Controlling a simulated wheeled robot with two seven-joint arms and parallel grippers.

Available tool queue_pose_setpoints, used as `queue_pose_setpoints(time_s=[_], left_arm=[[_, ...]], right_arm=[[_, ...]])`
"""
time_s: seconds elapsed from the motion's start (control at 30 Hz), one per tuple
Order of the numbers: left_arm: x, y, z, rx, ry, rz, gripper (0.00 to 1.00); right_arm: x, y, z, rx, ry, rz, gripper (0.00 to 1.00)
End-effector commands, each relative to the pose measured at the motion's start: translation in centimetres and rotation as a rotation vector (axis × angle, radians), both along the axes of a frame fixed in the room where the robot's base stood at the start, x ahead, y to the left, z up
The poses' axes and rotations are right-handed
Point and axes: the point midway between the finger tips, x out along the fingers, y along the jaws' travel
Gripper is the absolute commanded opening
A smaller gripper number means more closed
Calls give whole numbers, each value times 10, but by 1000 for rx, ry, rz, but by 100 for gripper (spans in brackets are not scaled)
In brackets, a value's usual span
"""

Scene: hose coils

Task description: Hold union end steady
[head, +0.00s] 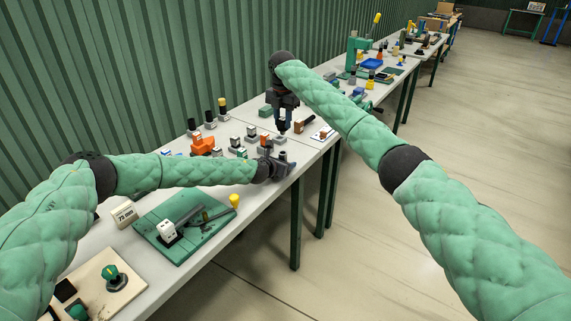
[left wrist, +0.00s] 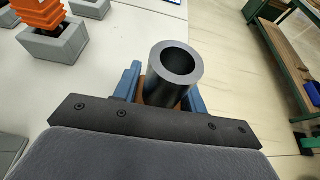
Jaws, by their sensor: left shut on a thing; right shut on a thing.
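The union end, a dark grey hollow cylinder (left wrist: 172,90), stands between the blue fingers of my left gripper (left wrist: 163,95) in the left wrist view. Its open round mouth faces the camera, and a strip of brown shows at its base. In the head view my left gripper (head: 284,166) is low over the front edge of the bench, shut on this dark piece. My right gripper (head: 283,126) points down just behind it, apart from the left one. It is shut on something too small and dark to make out.
Grey blocks (head: 251,133) and an orange piece (head: 203,145) stand left of the grippers. The aisle floor (head: 420,220) to the right is clear.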

Motion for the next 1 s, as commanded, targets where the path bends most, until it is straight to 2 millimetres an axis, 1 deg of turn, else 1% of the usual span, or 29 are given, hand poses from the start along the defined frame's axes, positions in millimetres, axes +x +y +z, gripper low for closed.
queue_pose_setpoints(time_s=[1.0], left_arm=[[0,0,-1,1,1,0,5]], right_arm=[[0,0,67,0,-1,0,3]])
